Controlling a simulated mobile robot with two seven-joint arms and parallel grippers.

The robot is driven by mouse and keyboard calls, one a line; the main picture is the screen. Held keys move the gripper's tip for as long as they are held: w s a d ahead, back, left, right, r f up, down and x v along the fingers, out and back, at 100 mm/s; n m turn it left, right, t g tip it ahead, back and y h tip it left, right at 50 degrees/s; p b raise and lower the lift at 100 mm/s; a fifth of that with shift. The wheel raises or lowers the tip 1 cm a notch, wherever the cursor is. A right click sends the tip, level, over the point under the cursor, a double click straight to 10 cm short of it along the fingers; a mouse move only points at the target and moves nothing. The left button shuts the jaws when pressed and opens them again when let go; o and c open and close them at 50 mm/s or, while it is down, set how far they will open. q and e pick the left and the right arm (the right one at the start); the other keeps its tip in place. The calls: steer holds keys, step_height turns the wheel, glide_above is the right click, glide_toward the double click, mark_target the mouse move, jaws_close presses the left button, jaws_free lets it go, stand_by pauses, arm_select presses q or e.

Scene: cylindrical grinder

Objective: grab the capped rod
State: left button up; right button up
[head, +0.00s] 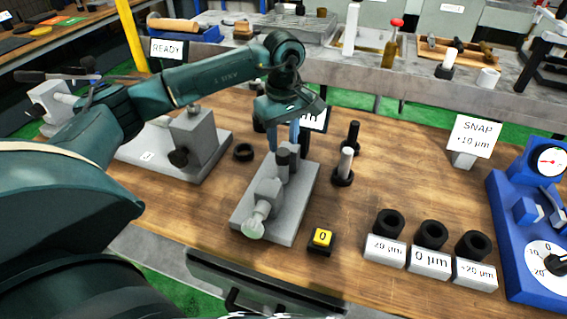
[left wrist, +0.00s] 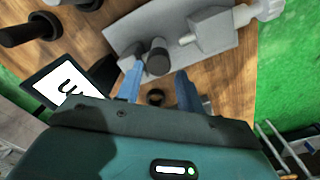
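A grey metal fixture (head: 273,207) stands on the wooden bench, with a short dark cylinder (head: 284,158) upright near its far end. I cannot tell surely whether this cylinder is the capped rod. My left gripper (head: 286,140) is just above it, pointing down. In the left wrist view the fingers (left wrist: 158,78) are apart, with the dark cylinder top (left wrist: 158,60) showing beyond and between the tips. No contact is visible. To the right stand a pale rod (head: 346,163) on a black base and a black rod (head: 354,136). My right gripper is not in view.
A black ring (head: 243,152) lies left of the fixture, near a grey vise-like block (head: 192,135). A small display (head: 314,118) stands behind the gripper. Black sleeves on labelled blocks (head: 431,262) and a blue gauge stand (head: 530,215) are on the right.

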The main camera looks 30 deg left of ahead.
mark_target(283, 151)
arm_select(q)
steer(key=f, duration=0.2)
steer(key=f+p, duration=0.1)
steer(key=f, duration=0.2)
steer(key=shift+w+a+f, duration=0.1)
steer(key=shift+a+f, duration=0.1)
steer(key=shift+f, duration=0.1)
jaws_close()
steer(key=shift+r, duration=0.1)
